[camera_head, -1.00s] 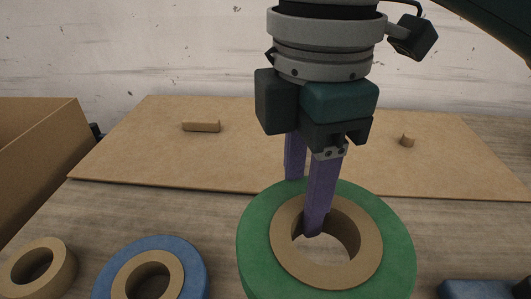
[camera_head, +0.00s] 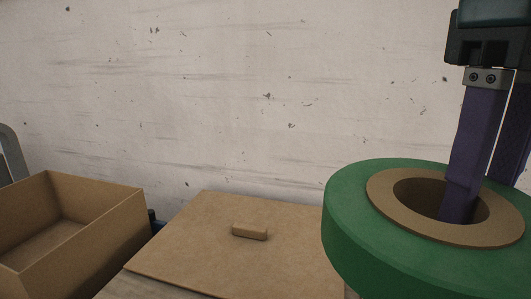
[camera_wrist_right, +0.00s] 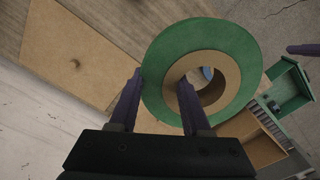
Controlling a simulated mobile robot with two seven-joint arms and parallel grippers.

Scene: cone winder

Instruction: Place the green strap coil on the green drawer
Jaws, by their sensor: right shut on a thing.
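My right gripper (camera_head: 483,195) is shut on the green strap coil (camera_head: 345,235), a thick green ring with a tan core. One purple finger is inside the core's hole, and the other is outside the ring on the far side. In the right wrist view, the coil (camera_wrist_right: 163,58) sits between the fingers of the right gripper (camera_wrist_right: 159,84). A green open drawer-like box (camera_wrist_right: 290,90), probably the green drawer, shows at the right of that view. A purple finger-like piece (camera_wrist_right: 303,49) at its right edge may be my left gripper; its opening cannot be seen.
An open cardboard box (camera_head: 110,232) stands at the left in the head view. A tan board (camera_head: 190,250) with a small block (camera_head: 249,231) lies beside it against a pale wall (camera_head: 250,90). A tan tray-like box (camera_wrist_right: 250,138) is near the green box in the wrist view.

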